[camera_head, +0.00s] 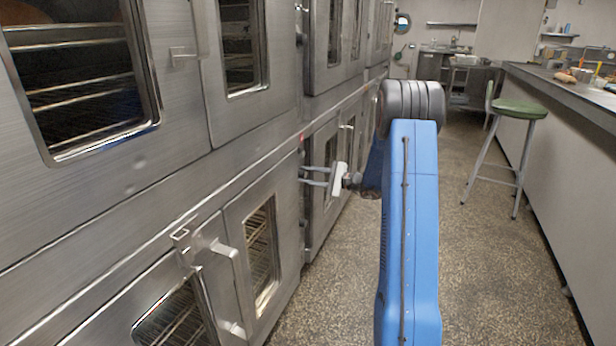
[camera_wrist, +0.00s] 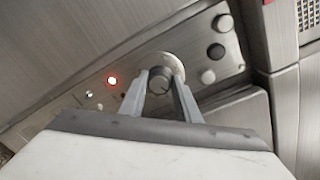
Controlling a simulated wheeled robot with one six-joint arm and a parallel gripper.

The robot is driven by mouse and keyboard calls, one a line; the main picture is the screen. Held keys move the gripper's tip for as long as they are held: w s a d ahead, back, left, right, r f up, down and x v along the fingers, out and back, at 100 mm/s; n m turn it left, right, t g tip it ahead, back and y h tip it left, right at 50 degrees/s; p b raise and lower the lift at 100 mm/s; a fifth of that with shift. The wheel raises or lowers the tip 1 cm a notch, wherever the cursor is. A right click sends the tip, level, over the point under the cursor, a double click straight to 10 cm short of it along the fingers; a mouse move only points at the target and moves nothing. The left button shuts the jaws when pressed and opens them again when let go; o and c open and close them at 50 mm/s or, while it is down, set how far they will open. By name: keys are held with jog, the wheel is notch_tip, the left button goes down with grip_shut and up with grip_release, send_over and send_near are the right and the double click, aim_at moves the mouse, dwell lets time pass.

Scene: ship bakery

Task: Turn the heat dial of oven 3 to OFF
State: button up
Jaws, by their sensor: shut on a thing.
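The heat dial (camera_wrist: 160,77) is a round dark-faced knob on a metal control panel, seen in the wrist view. My gripper (camera_wrist: 160,88) has its two grey fingers on either side of the dial and is shut on it. In the head view my gripper (camera_head: 304,176) reaches left to the oven front, and the dial is hidden there. I cannot read the dial's markings or its setting. A red lamp (camera_wrist: 112,80) glows on the panel to the left of the dial. No oven number is legible.
Round buttons (camera_wrist: 217,52) sit right of the dial on the panel. Stacked steel ovens (camera_head: 170,150) line the left, with a protruding door handle (camera_head: 228,275). A green stool (camera_head: 518,108) and a long counter (camera_head: 570,95) stand at the right. The speckled aisle floor (camera_head: 490,270) is clear.

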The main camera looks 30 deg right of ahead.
jog(key=n, duration=0.6)
jog(key=shift+a+f, duration=0.1)
jog(key=shift+f, duration=0.1)
jog(key=n, duration=0.6)
jog(key=shift+s+f, duration=0.1)
dwell(0.4)
jog(key=o, duration=1)
jog(key=shift+o, duration=0.2)
jog(key=shift+t+h, duration=0.3)
jog(key=v, duration=1.7)
jog(key=shift+s, duration=0.1)
